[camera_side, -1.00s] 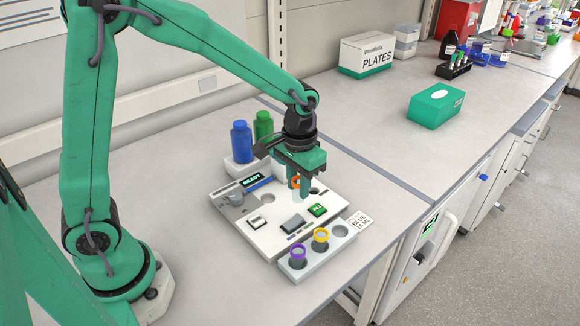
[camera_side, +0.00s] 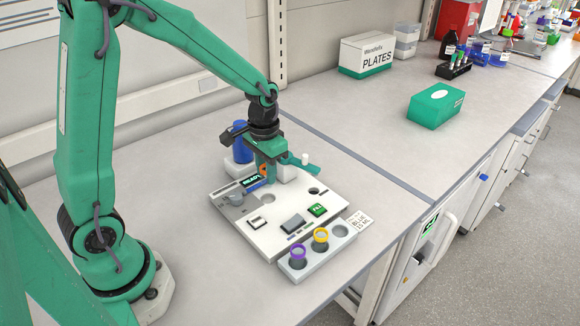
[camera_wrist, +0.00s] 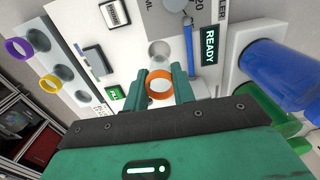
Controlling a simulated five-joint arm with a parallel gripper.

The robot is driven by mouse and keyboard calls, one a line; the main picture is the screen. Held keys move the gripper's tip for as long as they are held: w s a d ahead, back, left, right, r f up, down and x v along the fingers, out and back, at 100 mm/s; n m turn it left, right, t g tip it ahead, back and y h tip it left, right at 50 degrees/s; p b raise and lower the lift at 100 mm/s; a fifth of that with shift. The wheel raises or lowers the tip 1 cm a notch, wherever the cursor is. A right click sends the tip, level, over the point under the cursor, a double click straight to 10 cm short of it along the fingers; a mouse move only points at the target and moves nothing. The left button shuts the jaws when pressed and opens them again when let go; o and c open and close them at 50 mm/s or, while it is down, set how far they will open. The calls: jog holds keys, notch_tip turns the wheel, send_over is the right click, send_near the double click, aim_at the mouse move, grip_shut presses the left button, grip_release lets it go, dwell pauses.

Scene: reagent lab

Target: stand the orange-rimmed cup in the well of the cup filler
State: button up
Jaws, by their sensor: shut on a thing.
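The orange-rimmed cup (camera_wrist: 159,89) is between the fingers of my gripper (camera_wrist: 160,85) in the wrist view. My gripper is shut on it. In the side view, my gripper (camera_side: 268,172) is over the back part of the cup filler (camera_side: 258,234), near its READY display, and the orange rim (camera_side: 264,171) shows between the fingers. The cup's lower part is hard to make out. In the wrist view, a round grey well (camera_wrist: 160,51) lies just beyond the cup, apart from the rim in the picture.
A rack (camera_side: 316,258) in front holds a purple-rimmed cup (camera_side: 298,252) and a yellow-rimmed cup (camera_side: 320,237), with an empty hole at its right. A blue bottle (camera_wrist: 277,74) and a green bottle stand close behind my gripper. A blue pen-like bar (camera_wrist: 188,37) lies beside the display.

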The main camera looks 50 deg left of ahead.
aim_at(267, 186)
jog(key=shift+f, duration=1.7)
jog(key=shift+f, duration=1.05)
dwell(1.5)
jog(key=o, duration=1)
jog(key=shift+o, duration=0.6)
jog(key=shift+o, duration=1.2)
jog(key=shift+r, duration=0.1)
jog(key=shift+r, duration=3.4)
